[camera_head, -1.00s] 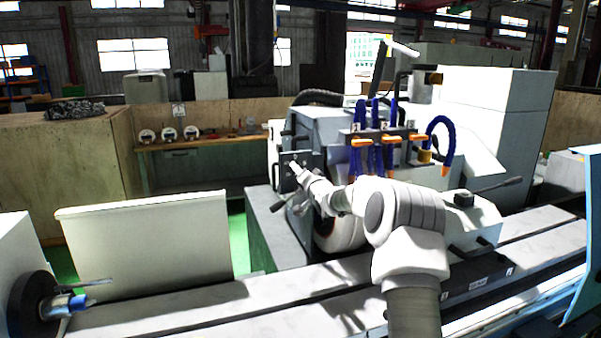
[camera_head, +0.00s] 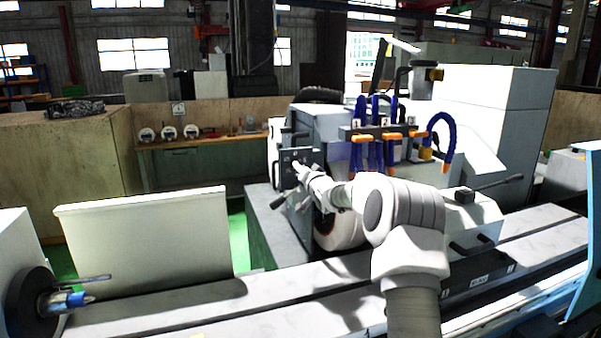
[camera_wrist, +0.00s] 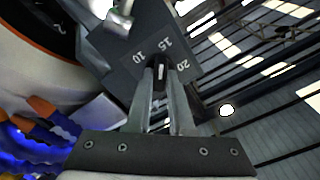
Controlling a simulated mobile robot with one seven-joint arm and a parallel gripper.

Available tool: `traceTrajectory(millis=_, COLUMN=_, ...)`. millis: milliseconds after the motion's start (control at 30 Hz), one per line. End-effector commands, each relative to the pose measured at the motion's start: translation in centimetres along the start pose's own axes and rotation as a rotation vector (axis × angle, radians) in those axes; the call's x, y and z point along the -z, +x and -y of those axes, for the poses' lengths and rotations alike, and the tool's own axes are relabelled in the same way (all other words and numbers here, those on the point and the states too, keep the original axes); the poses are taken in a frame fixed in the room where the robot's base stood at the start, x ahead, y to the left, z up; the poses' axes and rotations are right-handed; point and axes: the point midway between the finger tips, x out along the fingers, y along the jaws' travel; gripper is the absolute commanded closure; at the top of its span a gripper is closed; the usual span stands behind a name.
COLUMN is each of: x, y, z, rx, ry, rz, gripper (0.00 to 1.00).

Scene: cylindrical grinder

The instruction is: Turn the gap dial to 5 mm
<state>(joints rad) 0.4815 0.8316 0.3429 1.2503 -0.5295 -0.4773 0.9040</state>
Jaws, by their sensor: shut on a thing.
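The gap dial (camera_wrist: 160,73) is a small dark knob with a pale mark on a dark plate (camera_wrist: 128,68) in the wrist view. The numbers 10, 15 and 20 show around its far side; no 5 is readable, and that part of the scale is hidden. My gripper (camera_wrist: 161,80) has its two fingers closed on the knob, one on each side. In the head view my gripper (camera_head: 299,170) reaches the dark panel (camera_head: 290,160) on the grinder's front. The knob itself is hidden there by the gripper.
A grinding wheel (camera_head: 338,232) is just below my wrist. Blue hoses with orange fittings (camera_head: 375,136) hang to the right of the panel. A light metal lever (camera_wrist: 118,20) stands close to the dial plate. A workbench (camera_head: 200,142) stands behind.

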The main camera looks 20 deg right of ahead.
Motion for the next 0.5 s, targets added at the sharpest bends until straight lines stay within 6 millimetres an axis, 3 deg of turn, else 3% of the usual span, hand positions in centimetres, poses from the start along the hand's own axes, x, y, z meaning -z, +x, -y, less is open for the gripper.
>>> traceTrajectory(millis=500, x=-0.23, y=0.01, z=-0.13, rx=0.001, ry=-0.456, rz=-0.002, gripper=1.0)
